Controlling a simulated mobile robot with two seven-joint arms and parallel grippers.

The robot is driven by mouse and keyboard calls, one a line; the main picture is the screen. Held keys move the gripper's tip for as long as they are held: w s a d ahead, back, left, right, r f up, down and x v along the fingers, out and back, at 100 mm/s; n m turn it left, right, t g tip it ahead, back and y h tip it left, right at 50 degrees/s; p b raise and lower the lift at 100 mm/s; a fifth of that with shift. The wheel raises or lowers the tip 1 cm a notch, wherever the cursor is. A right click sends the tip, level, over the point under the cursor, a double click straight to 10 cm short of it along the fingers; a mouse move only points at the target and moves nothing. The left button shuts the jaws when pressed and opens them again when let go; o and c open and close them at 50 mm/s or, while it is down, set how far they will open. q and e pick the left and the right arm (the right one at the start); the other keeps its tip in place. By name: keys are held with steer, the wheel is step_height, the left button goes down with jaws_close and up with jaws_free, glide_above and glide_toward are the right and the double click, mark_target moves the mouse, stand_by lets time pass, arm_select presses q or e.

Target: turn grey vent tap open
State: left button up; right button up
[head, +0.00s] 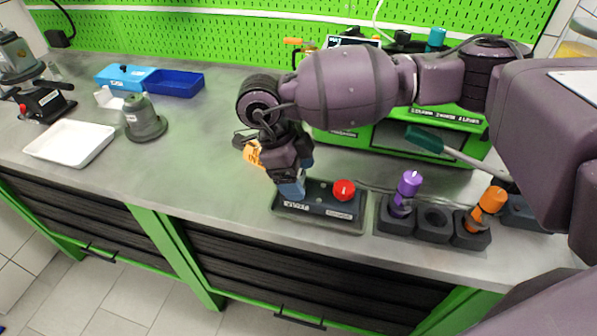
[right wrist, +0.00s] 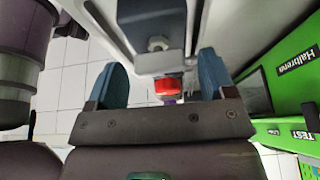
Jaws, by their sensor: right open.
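My right gripper (head: 292,188) hangs with its blue fingers over the left part of the dark control box (head: 318,208), beside its red button (head: 344,189). In the right wrist view my right gripper (right wrist: 160,72) is open, one blue finger on each side. A grey block (right wrist: 160,62) with a round metal fitting shows between the fingers; I cannot tell whether it is the grey vent tap or whether the fingers touch it. The red button (right wrist: 167,86) shows beyond it. In the head view I cannot make out the vent tap; my right arm covers part of the bench.
The green test bench (head: 345,143) stands behind my arm. Black holders with a purple-handled tool (head: 408,186) and an orange-handled tool (head: 489,203) are at right. A white tray (head: 70,142), a grey pump part (head: 143,119) and blue bins (head: 174,84) lie left. The middle-left worktop is clear.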

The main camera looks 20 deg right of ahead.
steer(key=v, duration=1.1)
steer(key=shift+f, duration=0.1)
steer(key=shift+x, duration=5.4)
steer(key=shift+d+f, duration=0.1)
steer(key=m+g, duration=0.1)
steer(key=m, duration=0.2)
steer(key=shift+y+p, duration=0.4)
steer(key=m+y, duration=0.1)
steer(key=m, duration=0.2)
steer(key=m+g+y, duration=0.1)
steer(key=m, duration=0.2)
steer(key=shift+d+p, duration=0.1)
steer(key=shift+p, duration=0.25)
steer(key=m, duration=0.2)
steer(key=m+y, duration=0.1)
steer(key=m, duration=0.1)
steer(key=shift+m+y, duration=0.3)
steer(key=shift+d+m+t+y, duration=0.15)
steer(key=shift+m+y, duration=0.25)
steer(key=shift+m, duration=0.75)
steer(key=shift+a+m+t+y, duration=0.1)
steer(key=shift+m+t+y, duration=0.25)
steer(key=shift+m, duration=0.8)
